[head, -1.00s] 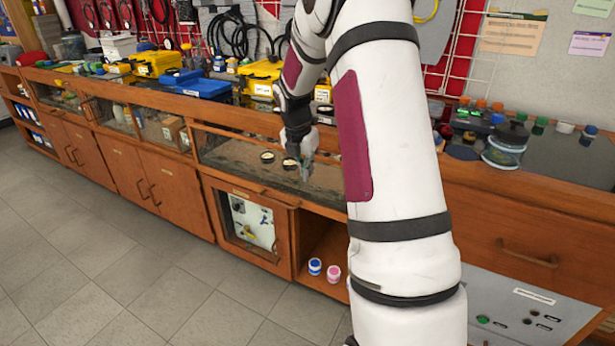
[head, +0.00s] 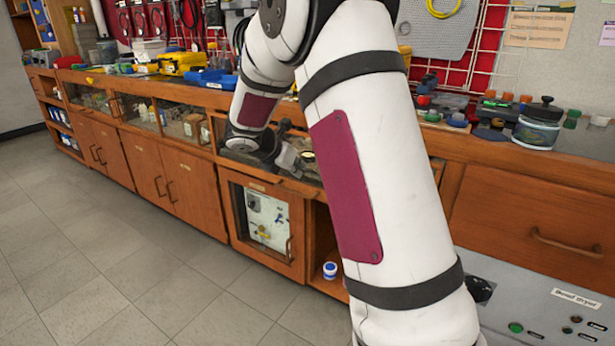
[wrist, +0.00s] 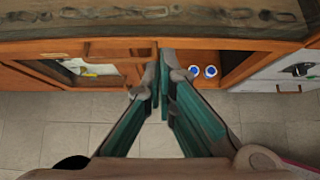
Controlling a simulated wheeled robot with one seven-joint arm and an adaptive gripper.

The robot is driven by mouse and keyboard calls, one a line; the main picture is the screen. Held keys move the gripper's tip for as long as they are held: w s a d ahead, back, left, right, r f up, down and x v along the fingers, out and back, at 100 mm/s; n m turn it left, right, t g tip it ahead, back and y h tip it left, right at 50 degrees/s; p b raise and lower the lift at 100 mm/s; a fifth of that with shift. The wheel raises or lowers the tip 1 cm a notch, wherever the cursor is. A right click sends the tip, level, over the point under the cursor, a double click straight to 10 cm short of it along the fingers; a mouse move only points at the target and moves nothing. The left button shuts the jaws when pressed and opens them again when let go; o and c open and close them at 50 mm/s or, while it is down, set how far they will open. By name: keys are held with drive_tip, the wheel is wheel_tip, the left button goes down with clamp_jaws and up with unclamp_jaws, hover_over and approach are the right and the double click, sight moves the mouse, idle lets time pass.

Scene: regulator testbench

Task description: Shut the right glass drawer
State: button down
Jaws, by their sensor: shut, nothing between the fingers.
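The right glass drawer (head: 270,177) is in the bench front in the head view, with its wooden lower rail showing below my arm. My arm covers much of its glass, and I cannot tell how far out it stands. In the wrist view, a wooden front (wrist: 110,46) runs across the top, with a dark strip above it. My gripper (wrist: 162,70) is shut and empty, its fingertips close to or against the lower edge of this front.
Below the drawer are a cabinet with a glazed door (head: 265,222) and an open cubby with a blue-and-white jar (head: 330,270). Tools and boxes crowd the bench top, with a lidded glass jar (head: 538,125) at right. The tiled floor (head: 130,270) in front is clear.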

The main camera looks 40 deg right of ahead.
drive_tip(key=d+r+b+x, duration=0.1)
drive_tip(key=b+x, duration=0.3)
drive_tip(key=x, duration=0.8)
drive_tip(key=shift+w+d+r, duration=0.3)
drive_tip(key=shift+d+r, duration=0.1)
drive_tip(key=shift+r, duration=0.05)
drive_tip(key=shift+w+d+r+p, duration=0.1)
drive_tip(key=shift+w+d+p, duration=0.2)
drive_tip(key=shift+d+p, duration=0.5)
drive_tip(key=shift+w+d+f+p, duration=0.1)
drive_tip(key=shift+w+d+p, duration=0.15)
drive_tip(key=shift+d+p, duration=0.5)
drive_tip(key=shift+w+d+r+p, duration=0.1)
drive_tip(key=shift+w+d+p, duration=0.2)
drive_tip(key=shift+d+p, duration=0.45)
drive_tip(key=shift+d, duration=0.1)
